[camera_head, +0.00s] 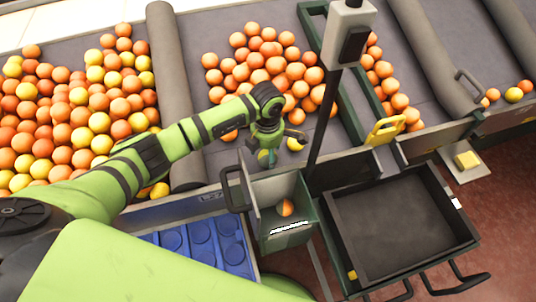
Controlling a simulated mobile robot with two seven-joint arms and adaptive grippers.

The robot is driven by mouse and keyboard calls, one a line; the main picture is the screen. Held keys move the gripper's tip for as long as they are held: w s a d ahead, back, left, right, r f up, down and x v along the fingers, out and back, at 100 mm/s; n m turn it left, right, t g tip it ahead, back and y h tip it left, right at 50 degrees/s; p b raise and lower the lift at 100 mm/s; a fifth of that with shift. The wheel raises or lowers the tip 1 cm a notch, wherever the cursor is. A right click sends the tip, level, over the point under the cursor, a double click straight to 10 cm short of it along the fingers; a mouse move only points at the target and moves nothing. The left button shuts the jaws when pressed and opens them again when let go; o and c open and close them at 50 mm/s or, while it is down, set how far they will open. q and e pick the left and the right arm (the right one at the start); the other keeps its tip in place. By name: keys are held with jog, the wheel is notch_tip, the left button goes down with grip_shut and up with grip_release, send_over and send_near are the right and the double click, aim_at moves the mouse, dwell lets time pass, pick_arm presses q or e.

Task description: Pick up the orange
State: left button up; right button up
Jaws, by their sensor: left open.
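Many oranges, from yellow to deep orange, lie on the grey conveyor. A cluster (265,62) lies behind my left gripper, and a larger pile (75,120) fills the left side. My left gripper (268,157) is open, pointing down over the conveyor's front edge, with nothing visibly held. A yellow fruit (294,144) lies just right of it, partly hidden by a finger. An orange (229,135) lies to its left, partly behind my arm. A single orange (285,208) sits in the small grey-green bin (288,240) in front of the gripper. My right gripper is out of view.
A dark empty tray (400,225) stands right of the bin. A dark post with a light-topped box (348,25) rises between bin and conveyor. Grey rollers (170,90) cross the belt. A blue tray with round recesses (205,240) is at lower left.

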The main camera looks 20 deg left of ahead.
pick_arm(q)
notch_tip(320, 180, down, 2)
jog(key=shift+d+f, duration=0.1)
jog(key=shift+f, duration=0.2)
jog(key=c, duration=1)
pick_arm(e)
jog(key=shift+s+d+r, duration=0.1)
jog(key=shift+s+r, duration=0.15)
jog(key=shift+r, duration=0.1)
pick_arm(q)
notch_tip(320, 180, up, 9)
jog(key=shift+w+r+b, duration=0.1)
jog(key=shift+r+b, duration=0.05)
jog(key=shift+b, duration=0.85)
jog(key=shift+r, duration=0.35)
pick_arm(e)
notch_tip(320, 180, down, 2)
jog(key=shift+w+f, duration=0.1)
